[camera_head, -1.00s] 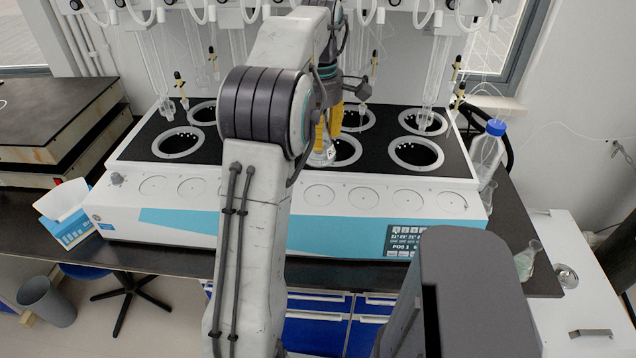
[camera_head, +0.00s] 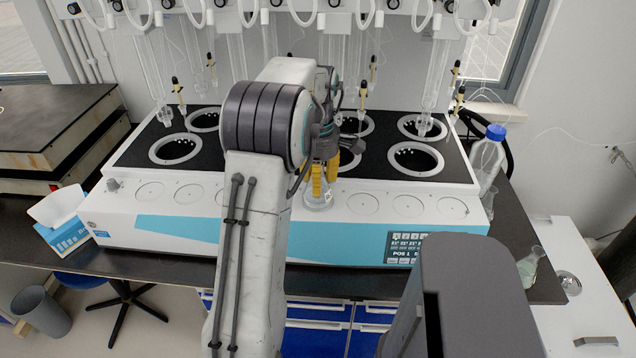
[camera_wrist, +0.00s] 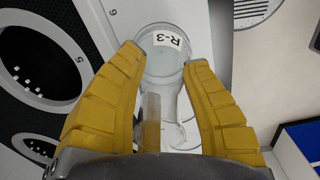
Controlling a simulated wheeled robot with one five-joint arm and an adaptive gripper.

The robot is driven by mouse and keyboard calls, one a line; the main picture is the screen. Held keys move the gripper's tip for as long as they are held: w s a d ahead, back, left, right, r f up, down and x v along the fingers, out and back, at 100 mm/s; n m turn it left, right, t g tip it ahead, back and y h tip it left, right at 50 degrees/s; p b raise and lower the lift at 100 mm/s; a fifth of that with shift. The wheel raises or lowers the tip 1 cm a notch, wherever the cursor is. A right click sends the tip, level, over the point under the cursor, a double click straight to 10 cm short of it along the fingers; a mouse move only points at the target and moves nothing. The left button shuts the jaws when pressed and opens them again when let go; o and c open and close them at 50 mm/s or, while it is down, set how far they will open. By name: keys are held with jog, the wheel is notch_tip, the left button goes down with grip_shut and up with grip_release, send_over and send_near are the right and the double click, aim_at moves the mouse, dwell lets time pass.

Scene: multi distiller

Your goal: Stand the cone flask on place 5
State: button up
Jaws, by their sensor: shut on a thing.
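My gripper (camera_head: 324,178) has its yellow fingers shut on the clear cone flask (camera_head: 318,201), above the front ledge of the white distiller. In the wrist view the fingers (camera_wrist: 165,60) lie on either side of the flask (camera_wrist: 168,62), which carries a label reading R-3. The flask looks roughly upright; I cannot tell whether its base touches the ledge. Round marked places (camera_head: 363,204) line the ledge; the flask hides the spot under it.
Ringed wells (camera_head: 416,158) fill the black top behind the ledge, with glass tubes (camera_head: 430,80) hanging over them. A blue-capped bottle (camera_head: 487,155) and another conical flask (camera_head: 529,266) stand at the right. A tissue box (camera_head: 65,225) is at the left.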

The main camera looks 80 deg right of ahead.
jog(key=shift+f, duration=0.3)
jog(key=o, duration=1.1)
notch_tip(320, 180, up, 12)
jog(key=shift+a+p, duration=0.1)
jog(key=shift+p, duration=0.8)
